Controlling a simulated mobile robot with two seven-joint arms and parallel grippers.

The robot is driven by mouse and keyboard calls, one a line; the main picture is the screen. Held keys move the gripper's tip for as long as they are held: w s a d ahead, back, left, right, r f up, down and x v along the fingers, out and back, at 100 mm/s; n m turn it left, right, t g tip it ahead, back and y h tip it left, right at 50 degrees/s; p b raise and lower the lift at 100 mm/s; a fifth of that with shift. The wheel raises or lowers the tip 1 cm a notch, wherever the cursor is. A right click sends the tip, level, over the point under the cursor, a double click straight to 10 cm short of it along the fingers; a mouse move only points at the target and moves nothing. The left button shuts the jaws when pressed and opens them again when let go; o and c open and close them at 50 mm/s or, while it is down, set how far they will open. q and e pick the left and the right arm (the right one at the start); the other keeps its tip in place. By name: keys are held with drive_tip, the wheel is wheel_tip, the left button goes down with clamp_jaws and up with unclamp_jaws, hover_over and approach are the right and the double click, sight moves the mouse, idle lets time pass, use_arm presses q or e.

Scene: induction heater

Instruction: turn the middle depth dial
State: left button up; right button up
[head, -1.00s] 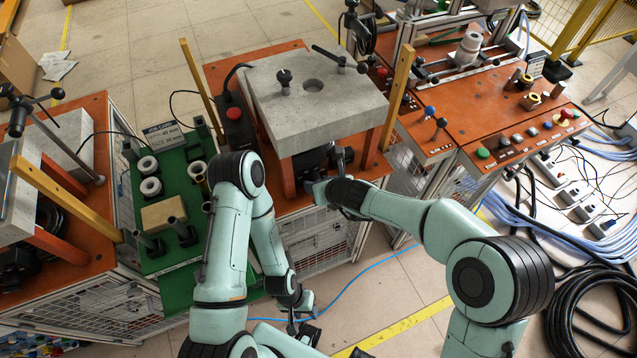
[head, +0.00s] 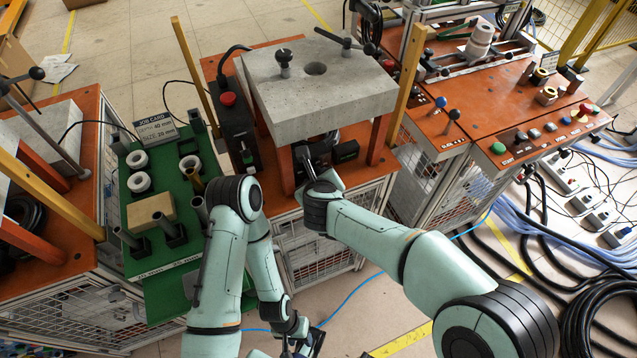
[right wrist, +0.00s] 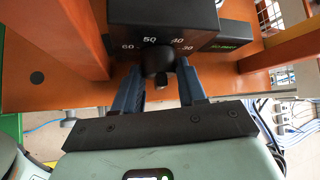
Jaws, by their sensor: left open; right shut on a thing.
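The middle depth dial (right wrist: 160,62) is a round black knob on the underside edge of a black box (right wrist: 165,22) with a printed scale reading 60, 50, 30 and one number that looks like 40. In the right wrist view my right gripper (right wrist: 162,80) has its blue fingers closed on either side of the dial. In the head view it reaches under the grey slab (head: 320,90) of the middle station, and the dial is hidden there. My left gripper (head: 300,346) hangs low at the bottom of the head view, open and away from the station.
Orange legs (head: 379,140) flank the space under the slab. A green board (head: 150,262) with white rings, posts and a job card (head: 160,124) stands left. An orange control panel (head: 500,110) with buttons stands right. Cables lie on the floor at right.

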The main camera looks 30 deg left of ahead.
drive_tip(key=shift+t, duration=0.4)
drive_tip(key=o, duration=1.1)
drive_tip(key=shift+c, duration=0.2)
drive_tip(key=shift+s, duration=0.1)
drive_tip(key=p+v, duration=0.1)
drive_tip(key=v, duration=1.2)
drive_tip(key=shift+a+r, duration=0.15)
drive_tip(key=shift+r, duration=0.1)
